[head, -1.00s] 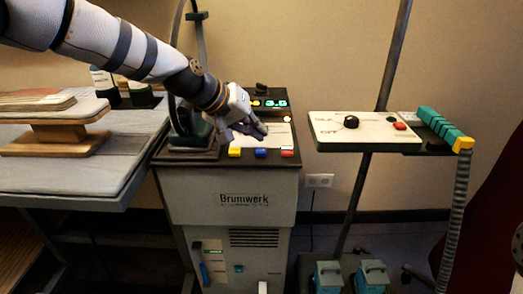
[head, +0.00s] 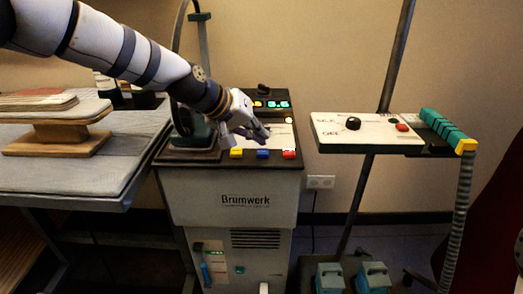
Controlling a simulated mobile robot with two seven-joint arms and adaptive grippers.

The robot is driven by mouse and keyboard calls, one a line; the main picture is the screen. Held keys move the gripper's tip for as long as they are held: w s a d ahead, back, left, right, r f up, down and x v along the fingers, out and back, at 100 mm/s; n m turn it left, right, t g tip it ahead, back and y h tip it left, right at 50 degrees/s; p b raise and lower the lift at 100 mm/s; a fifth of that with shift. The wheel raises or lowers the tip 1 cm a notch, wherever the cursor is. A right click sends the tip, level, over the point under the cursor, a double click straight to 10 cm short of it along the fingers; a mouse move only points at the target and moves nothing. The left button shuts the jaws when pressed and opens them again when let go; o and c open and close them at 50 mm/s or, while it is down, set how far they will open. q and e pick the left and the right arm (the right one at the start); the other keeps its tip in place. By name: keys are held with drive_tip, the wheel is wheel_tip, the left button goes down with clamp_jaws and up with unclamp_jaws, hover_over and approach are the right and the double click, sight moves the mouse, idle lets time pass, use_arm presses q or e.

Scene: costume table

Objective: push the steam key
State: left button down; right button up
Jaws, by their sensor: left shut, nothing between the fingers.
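The Brumwerk machine (head: 230,184) stands in the middle of the head view. Along the front edge of its top are a yellow key (head: 236,153), a blue key (head: 263,154) and a red key (head: 289,154). Their labels are too small to read, so I cannot tell which is the steam key. My left gripper (head: 259,133) is shut and empty, over the white panel (head: 282,135) just behind the blue key. It looks apart from the keys and hides part of the panel. My right gripper is out of view.
An iron (head: 191,140) stands on the machine's left side, close to my left arm. A padded table (head: 75,175) with a small wooden-based board (head: 60,135) is at left. A stand with a white control panel (head: 368,131) is at right. A lit display (head: 279,104) sits behind the keys.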

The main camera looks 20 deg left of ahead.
sight(259, 150)
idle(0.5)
use_arm(q)
drive_tip(key=shift+f, duration=0.45)
drive_tip(key=shift+f, duration=0.5)
idle(0.5)
drive_tip(key=shift+r, duration=0.95)
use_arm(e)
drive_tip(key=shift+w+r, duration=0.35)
use_arm(q)
drive_tip(key=shift+p, duration=0.3)
wheel_tip(259, 150, up, 6)
drive_tip(key=shift+p, duration=0.7)
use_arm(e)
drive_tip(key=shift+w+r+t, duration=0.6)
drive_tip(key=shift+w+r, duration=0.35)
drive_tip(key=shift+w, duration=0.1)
